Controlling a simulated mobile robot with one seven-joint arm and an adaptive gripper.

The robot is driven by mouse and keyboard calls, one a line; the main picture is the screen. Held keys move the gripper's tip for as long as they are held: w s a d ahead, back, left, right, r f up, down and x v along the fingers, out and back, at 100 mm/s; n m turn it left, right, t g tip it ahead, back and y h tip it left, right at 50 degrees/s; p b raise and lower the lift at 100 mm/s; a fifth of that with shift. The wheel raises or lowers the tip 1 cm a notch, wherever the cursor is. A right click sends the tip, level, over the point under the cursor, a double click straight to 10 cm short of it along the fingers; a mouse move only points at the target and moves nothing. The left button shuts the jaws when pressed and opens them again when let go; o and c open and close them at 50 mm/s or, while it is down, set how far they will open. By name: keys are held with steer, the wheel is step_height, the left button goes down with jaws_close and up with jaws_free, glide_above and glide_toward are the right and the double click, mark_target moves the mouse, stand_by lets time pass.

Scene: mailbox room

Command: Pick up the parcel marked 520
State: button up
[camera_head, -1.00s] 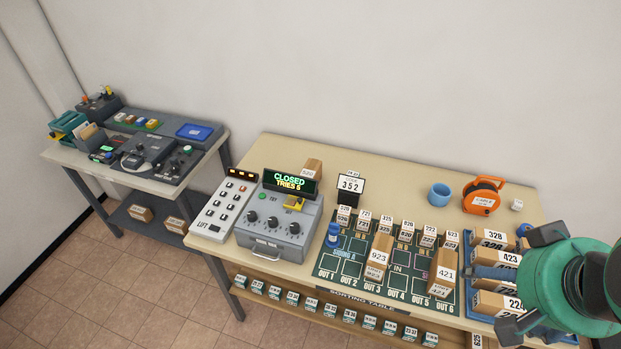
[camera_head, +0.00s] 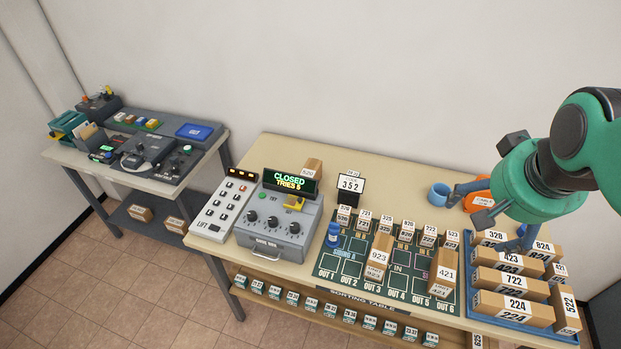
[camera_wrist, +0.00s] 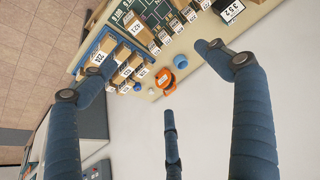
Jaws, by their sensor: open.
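A small brown parcel (camera_head: 313,167) stands at the back of the sorting table, behind the lit CLOSED sign, which partly hides it. Its small label seems to read 520, but I cannot be sure. My gripper (camera_head: 480,220) is open and empty, well to the right of that parcel, above the back right of the table near the orange reel and the parcel tray. In the wrist view my gripper (camera_wrist: 152,78) has its fingers spread wide with nothing between them. I cannot make out the 520 parcel in the wrist view.
A 352 display (camera_head: 350,188), blue cup (camera_head: 439,194) and orange reel (camera_wrist: 160,80) stand along the back. The blue tray (camera_head: 483,312) holds several parcels.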

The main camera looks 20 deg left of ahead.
steer(key=w+a, duration=0.7)
steer(key=w, duration=0.6)
steer(key=b, duration=0.1)
glide_above(314, 169)
steer(key=s, duration=0.5)
step_height(314, 169, down, 27)
steer(key=shift+f+g, duration=0.1)
steer(key=shift+g, duration=0.2)
steer(key=shift+b+x, duration=0.65)
steer(key=shift+x, duration=3.65)
steer(key=shift+s, duration=0.1)
steer(key=shift+f, duration=0.15)
